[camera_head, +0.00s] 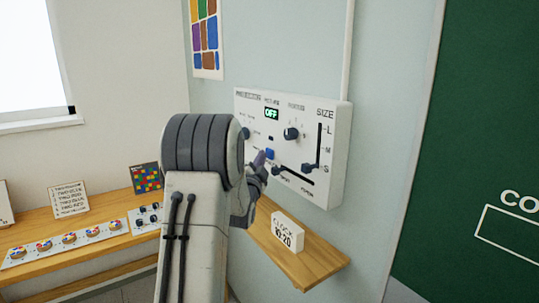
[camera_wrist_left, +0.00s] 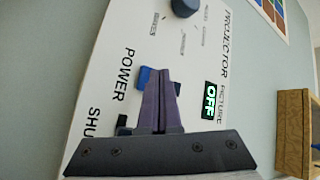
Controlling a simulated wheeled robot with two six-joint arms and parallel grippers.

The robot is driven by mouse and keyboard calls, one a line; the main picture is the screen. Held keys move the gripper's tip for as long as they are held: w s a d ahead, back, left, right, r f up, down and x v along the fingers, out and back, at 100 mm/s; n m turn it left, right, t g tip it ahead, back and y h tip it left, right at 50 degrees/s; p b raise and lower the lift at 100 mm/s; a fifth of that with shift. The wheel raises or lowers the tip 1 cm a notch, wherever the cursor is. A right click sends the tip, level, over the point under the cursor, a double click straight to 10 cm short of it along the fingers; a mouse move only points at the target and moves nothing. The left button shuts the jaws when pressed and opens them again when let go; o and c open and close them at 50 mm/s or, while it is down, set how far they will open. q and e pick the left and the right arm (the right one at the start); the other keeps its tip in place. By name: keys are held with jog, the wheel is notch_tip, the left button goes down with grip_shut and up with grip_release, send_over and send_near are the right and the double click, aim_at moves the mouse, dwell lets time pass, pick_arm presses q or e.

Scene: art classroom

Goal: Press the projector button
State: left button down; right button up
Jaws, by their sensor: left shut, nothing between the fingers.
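The white projector panel (camera_head: 333,165) is mounted on the wall in the head view, with a small display (camera_head: 271,114) reading OFF. Its blue button (camera_head: 270,153) is low on the panel's left half. In the left wrist view the button (camera_wrist_left: 143,78) is beside the word POWER, partly hidden by my fingers. My left gripper (camera_head: 259,159) is shut and empty, its purple fingertips close in front of the button. In the left wrist view the fingertips (camera_wrist_left: 156,77) overlap the button's edge; I cannot tell whether they touch it. My right gripper is not in view.
The panel also has knobs (camera_head: 291,133) and a SIZE slider (camera_head: 311,167). A wooden table (camera_head: 106,203) with small items stands left. A green board (camera_head: 480,120) is at the right.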

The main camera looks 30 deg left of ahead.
pick_arm(q)
jog(key=shift+w, duration=0.1)
dwell(0.5)
jog(key=shift+w+d+b, duration=0.15)
jog(key=shift+w+b, duration=0.2)
jog(key=shift+b, duration=0.1)
jog(key=shift+s+b, duration=0.4)
jog(key=shift+b, duration=0.1)
jog(key=s+a+b, duration=0.2)
jog(key=s, duration=0.3)
jog(key=shift+s+a, duration=0.3)
